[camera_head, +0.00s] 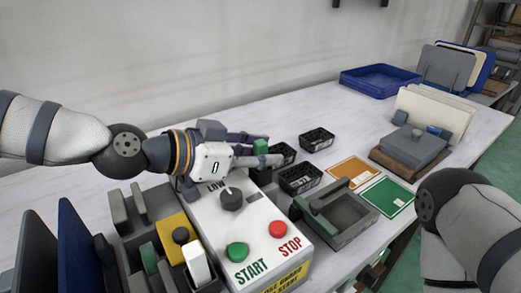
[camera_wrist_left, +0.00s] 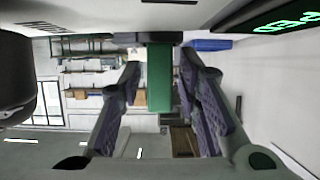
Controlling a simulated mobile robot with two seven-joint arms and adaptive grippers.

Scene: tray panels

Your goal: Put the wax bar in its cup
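A green block (camera_head: 261,147), which looks like the wax bar, stands between the fingers of my left gripper (camera_head: 262,150). The block also shows in the left wrist view (camera_wrist_left: 159,78), against a dark bar or base at the picture's top. The fingers (camera_wrist_left: 160,85) are spread on both sides of it, with a narrow gap on each side. The gripper points to the right, above the far end of the white control box. Small black open bins (camera_head: 299,179) stand just right of it; I cannot tell which is the cup. My right gripper is out of view.
The white control box (camera_head: 262,205) has a black knob, a green button and a red button. A grey tray (camera_head: 350,216) with a green handle lies beside orange (camera_head: 354,172) and green (camera_head: 386,197) cards. A blue tray (camera_head: 380,80) sits at the back. The table's middle back is clear.

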